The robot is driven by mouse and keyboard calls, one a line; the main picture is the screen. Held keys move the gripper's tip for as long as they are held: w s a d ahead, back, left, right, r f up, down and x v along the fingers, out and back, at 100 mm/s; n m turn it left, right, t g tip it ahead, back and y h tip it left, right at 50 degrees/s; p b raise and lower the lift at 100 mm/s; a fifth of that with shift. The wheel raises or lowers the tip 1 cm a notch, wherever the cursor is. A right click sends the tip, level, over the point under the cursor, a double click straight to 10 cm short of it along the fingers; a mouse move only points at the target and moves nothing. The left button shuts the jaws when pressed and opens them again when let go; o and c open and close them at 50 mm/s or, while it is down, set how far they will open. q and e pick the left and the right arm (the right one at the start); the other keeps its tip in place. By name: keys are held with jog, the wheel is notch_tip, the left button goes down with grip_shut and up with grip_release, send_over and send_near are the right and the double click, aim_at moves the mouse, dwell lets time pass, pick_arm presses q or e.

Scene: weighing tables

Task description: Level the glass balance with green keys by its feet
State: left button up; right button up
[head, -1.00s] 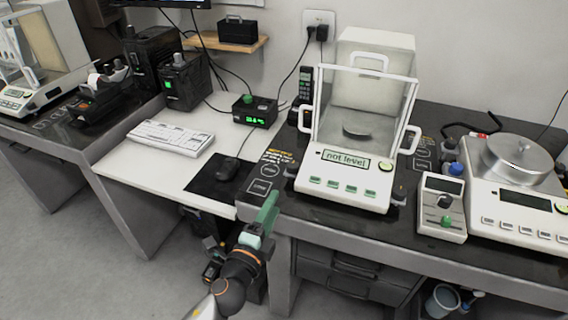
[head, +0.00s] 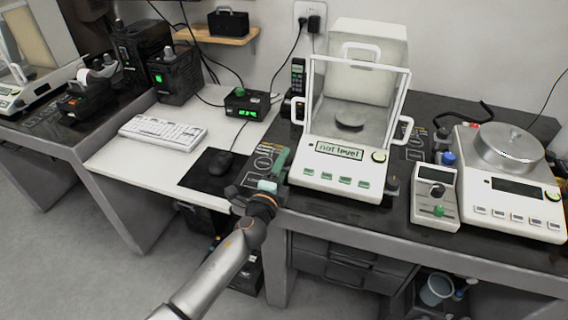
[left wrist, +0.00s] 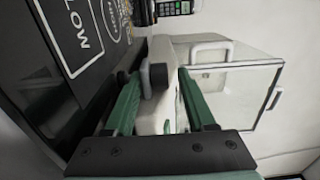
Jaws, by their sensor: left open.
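The glass balance (head: 340,170) with green keys stands on the dark weighing table; its display (head: 338,150) reads "not level". A dark foot knob (head: 391,186) shows at its front right corner. My left gripper (head: 278,162) is at the balance's front left corner, with its green fingers open. In the left wrist view the open fingers (left wrist: 158,85) stand on either side of the balance's white corner and a dark grey knob (left wrist: 158,76), which appears to be the front left foot. I cannot tell whether they touch it. My right gripper is not in view.
A small control box (head: 435,195) with a green knob and a second balance (head: 510,190) with a metal pan stand to the right. A mouse (head: 221,162) on a black pad and a keyboard (head: 162,131) lie on the lower white desk to the left.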

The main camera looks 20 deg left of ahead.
pick_arm(q)
jog(key=shift+w, duration=0.25)
grip_shut()
dwell(0.3)
